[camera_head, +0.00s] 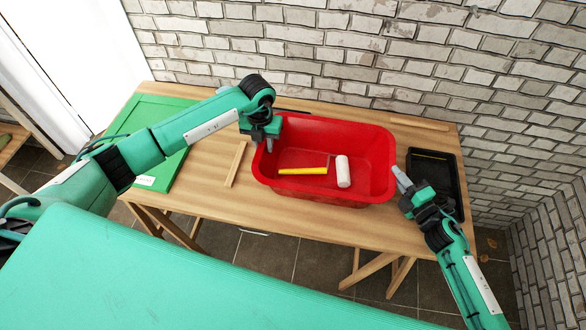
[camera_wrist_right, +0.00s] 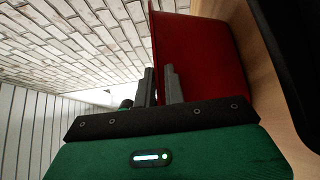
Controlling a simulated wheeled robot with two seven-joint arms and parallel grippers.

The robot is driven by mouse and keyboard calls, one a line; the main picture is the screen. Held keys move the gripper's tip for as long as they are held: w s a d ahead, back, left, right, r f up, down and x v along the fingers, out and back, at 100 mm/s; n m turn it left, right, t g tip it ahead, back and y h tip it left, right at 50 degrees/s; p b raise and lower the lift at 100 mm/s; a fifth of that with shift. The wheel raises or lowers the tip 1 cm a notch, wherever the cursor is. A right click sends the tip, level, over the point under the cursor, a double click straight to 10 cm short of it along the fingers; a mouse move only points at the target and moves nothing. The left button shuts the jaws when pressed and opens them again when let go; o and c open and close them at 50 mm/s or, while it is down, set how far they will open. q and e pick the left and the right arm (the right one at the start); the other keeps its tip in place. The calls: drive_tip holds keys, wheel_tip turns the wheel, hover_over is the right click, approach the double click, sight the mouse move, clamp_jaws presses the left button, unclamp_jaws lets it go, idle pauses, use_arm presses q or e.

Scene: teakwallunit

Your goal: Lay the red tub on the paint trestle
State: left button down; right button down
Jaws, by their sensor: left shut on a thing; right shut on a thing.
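The red tub (camera_head: 300,188) is upright over the wooden paint trestle (camera_head: 215,195), near its middle. I cannot tell whether its base touches the top. Inside it are a yellow-handled tool (camera_head: 303,171) and a white roller (camera_head: 343,171). My left gripper (camera_head: 268,143) is shut on the tub's left rim; its fingertips are partly hidden. My right gripper (camera_head: 401,179) is shut on the tub's right rim. In the right wrist view its fingers (camera_wrist_right: 160,88) are on either side of the red wall (camera_wrist_right: 200,60).
A green panel (camera_head: 150,118) lies on the trestle's left, with a thin wood strip (camera_head: 236,164) beside the tub. A black tray (camera_head: 445,166) lies at the right end, close to my right gripper. A brick wall (camera_head: 330,45) stands behind.

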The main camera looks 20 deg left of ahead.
use_arm(q)
drive_tip(key=c, duration=1.2)
unclamp_jaws()
use_arm(e)
drive_tip(key=c, duration=1.5)
unclamp_jaws()
use_arm(q)
drive_tip(key=shift+o, duration=0.2)
wheel_tip(320, 180, up, 12)
use_arm(e)
drive_tip(key=v, duration=1.2)
drive_tip(key=shift+d, duration=0.1)
